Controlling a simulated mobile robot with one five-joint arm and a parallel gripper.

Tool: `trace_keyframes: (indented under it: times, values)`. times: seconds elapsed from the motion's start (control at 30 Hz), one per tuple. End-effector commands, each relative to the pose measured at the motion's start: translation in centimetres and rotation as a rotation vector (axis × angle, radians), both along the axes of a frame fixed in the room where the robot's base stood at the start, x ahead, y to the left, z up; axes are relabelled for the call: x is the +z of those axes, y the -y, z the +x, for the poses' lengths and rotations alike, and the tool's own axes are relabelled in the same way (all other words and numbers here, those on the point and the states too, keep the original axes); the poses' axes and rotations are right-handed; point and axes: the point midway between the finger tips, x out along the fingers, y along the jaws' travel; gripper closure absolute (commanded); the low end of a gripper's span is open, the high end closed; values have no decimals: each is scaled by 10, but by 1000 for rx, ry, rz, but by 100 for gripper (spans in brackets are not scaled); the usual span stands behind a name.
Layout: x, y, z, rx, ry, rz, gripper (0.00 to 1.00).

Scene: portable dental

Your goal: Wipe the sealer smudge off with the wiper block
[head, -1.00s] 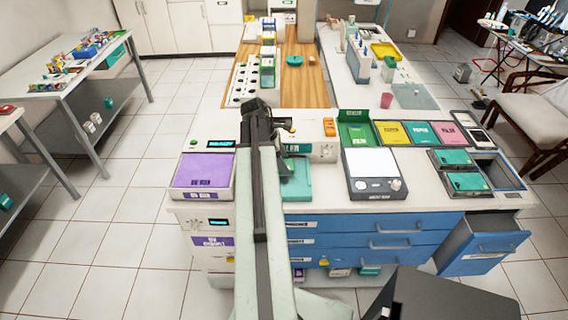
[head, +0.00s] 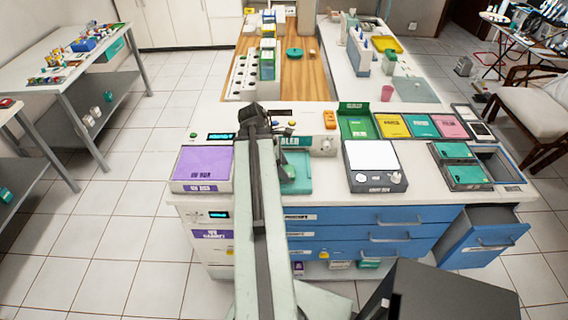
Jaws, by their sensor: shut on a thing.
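The sealer (head: 318,146) is a white unit with a teal label on the counter, behind and partly right of my arm. Its teal plate (head: 298,187) lies in front, and my arm covers its left side. A dark grey-green patch (head: 288,173) shows on or over the plate; I cannot tell whether it is the smudge or something above it.
A purple-topped unit (head: 203,165) stands left of the sealer, and a white-topped device (head: 371,157) stands right. Coloured trays (head: 392,127) line the back right. A teal-lidded box (head: 461,165) is farther right. A blue drawer (head: 484,240) stands open at the counter's right end.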

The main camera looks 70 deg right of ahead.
Motion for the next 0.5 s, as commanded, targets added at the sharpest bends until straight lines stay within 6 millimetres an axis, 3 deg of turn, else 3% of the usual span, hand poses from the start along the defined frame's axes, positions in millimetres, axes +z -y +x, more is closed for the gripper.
trace_keyframes:
  times: [0.13,0.5]
  values:
    - [1,-12,-5,0,-1,-1,75]
    - [10,-10,-5,0,-1,-2,75]
